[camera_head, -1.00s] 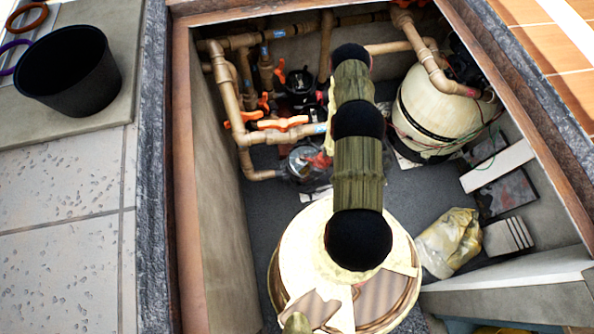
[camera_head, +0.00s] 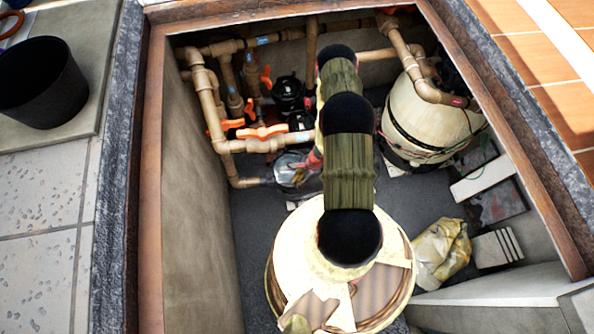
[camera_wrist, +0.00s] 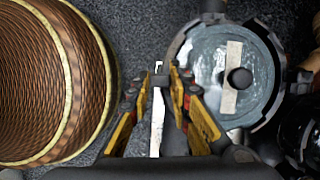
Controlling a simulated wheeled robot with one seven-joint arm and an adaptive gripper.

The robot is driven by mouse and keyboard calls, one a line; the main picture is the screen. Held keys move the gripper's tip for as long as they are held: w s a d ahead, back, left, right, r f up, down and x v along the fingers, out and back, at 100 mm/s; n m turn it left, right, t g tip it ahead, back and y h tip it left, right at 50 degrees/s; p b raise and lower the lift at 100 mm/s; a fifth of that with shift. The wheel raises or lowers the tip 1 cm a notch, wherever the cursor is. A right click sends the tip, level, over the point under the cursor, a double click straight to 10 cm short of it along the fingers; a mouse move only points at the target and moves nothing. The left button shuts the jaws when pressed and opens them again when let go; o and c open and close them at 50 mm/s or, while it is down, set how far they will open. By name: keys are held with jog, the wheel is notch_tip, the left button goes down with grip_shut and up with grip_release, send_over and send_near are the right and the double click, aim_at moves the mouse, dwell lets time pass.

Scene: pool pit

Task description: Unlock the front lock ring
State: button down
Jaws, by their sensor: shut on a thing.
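The front lock ring (camera_wrist: 273,104) is a dark ring around a round, greyish see-through pump lid (camera_wrist: 208,72) with a pale strip and a dark knob, right of centre in the wrist view. In the head view this front pump lid (camera_head: 290,168) shows in part left of my arm. My gripper (camera_wrist: 163,80) has black and yellow fingers at the ring's left side, closed on a small dark tab that appears to belong to the ring. The exact contact is hard to see. In the head view my arm hides most of the gripper.
A second black pump (camera_head: 289,92) stands behind, with tan pipes (camera_head: 205,95) and orange valve handles (camera_head: 262,132) to the left. A cream tank (camera_head: 425,115) stands at the right. A ribbed brown cylinder (camera_wrist: 50,85) is left of my gripper. A yellowish bag (camera_head: 440,252) lies on the floor.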

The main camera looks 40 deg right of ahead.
jog(key=shift+s+d+n, duration=0.15)
jog(key=shift+d+n, duration=0.1)
jog(key=shift+n, duration=0.05)
jog(key=shift+d, duration=0.1)
dwell(0.4)
jog(key=c, duration=1.6)
grip_release()
jog(key=shift+c, duration=0.2)
jog(key=shift+r, duration=0.1)
jog(key=v, duration=1.1)
jog(key=shift+d+r, duration=0.2)
jog(key=shift+r, duration=0.2)
jog(key=shift+c, duration=0.2)
